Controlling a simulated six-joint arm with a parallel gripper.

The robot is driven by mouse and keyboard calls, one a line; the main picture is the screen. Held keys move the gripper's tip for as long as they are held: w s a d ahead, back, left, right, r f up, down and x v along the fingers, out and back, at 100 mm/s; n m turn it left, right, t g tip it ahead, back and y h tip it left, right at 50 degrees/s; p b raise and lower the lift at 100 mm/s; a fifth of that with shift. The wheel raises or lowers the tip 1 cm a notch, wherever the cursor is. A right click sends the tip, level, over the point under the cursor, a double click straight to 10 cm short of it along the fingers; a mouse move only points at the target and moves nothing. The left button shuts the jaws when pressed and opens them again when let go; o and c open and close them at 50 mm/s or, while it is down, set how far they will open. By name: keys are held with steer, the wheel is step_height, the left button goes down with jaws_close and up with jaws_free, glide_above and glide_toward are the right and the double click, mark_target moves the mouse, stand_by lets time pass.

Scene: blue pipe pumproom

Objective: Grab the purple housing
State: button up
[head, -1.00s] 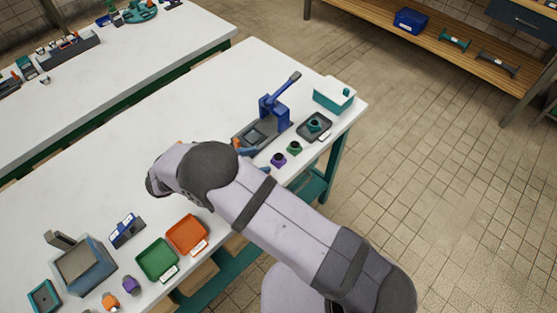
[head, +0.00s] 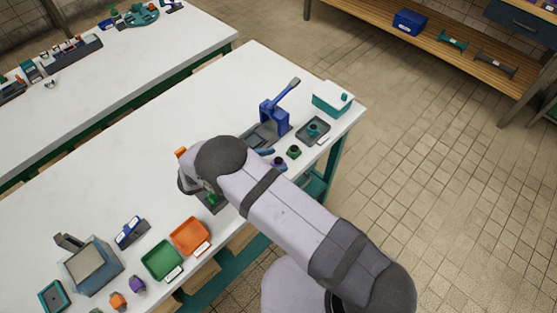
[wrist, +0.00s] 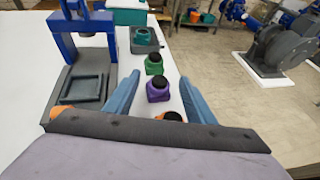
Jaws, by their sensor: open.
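The purple housing (wrist: 158,92) has a dark round top and stands upright on the white table. In the wrist view it appears between the two blue fingers of my gripper (wrist: 159,79); neither finger visibly touches it. My gripper is open and empty. In the head view the purple housing (head: 279,163) shows just beyond my arm, which hides part of it and most of the gripper. A green housing (wrist: 154,65) stands just behind the purple one. An orange thing with a dark top (wrist: 172,116) is nearer, mostly hidden by my wrist.
A blue press (wrist: 84,50) stands left of the housings. Beyond them are a grey tray (head: 322,137) holding a teal housing (head: 313,129) and a teal-and-white box (head: 333,98). Green (head: 162,261) and orange (head: 190,237) bins and another purple piece (head: 137,285) lie at the table's lower left.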

mark_target(274, 163)
steer(key=shift+w+d+f, duration=0.2)
steer(key=shift+d, duration=0.1)
steer(key=c, duration=1.3)
steer(key=shift+o, duration=0.2)
steer(key=shift+r, duration=0.15)
step_height(274, 163, up, 10)
steer(key=b, duration=0.2)
steer(key=shift+f+b, duration=0.2)
steer(key=shift+b, duration=0.15)
